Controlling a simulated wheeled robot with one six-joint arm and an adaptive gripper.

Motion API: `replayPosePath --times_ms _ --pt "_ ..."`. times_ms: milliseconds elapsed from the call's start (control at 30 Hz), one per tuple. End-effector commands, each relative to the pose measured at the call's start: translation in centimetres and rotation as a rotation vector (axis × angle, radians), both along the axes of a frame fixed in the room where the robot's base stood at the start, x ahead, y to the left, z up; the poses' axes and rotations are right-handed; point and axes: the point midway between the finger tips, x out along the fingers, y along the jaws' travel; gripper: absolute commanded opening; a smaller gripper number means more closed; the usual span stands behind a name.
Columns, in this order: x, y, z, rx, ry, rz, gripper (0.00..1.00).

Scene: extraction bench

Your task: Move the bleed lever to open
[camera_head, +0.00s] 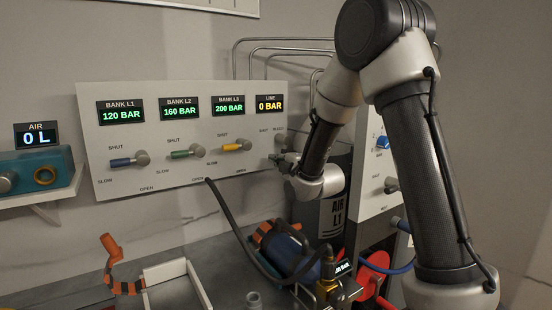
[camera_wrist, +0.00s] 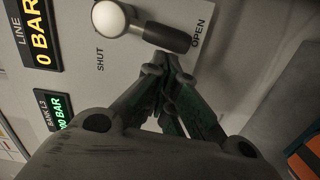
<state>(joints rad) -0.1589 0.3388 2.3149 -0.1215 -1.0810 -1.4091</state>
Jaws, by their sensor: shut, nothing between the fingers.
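The bleed lever shows in the wrist view as a pale round hub with a black handle (camera_wrist: 165,36). The handle extends to the right, its tip beside the OPEN label, away from SHUT. My gripper (camera_wrist: 166,63) is shut and empty, its fingertips close beside the handle; I cannot tell whether they touch. In the camera_head view my gripper (camera_head: 281,160) is at the right end of the white valve panel (camera_head: 150,180), under the yellow LINE display (camera_head: 270,103) reading 0 BAR. There the lever's handle is largely hidden by my gripper.
Blue (camera_head: 120,162), green (camera_head: 180,154) and yellow (camera_head: 231,147) bank levers sit left on the panel. Below are a white tray (camera_head: 200,285), a blue cylinder (camera_head: 285,245) and a black hose (camera_head: 228,220). A second panel (camera_head: 373,185) stands right of my gripper.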

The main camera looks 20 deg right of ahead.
Motion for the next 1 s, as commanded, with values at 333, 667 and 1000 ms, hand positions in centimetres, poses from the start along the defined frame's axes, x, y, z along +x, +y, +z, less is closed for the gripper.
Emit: replayPosePath --times_ms 333,667,1000 --pt "0.17 -0.59 -0.49 0.002 0.003 -0.003 0.0" --pt "0.17 -0.61 -0.51 0.003 0.003 -0.003 0.0" --pt "0.72 -0.4 -0.38 0.003 0.001 -0.002 0.0"
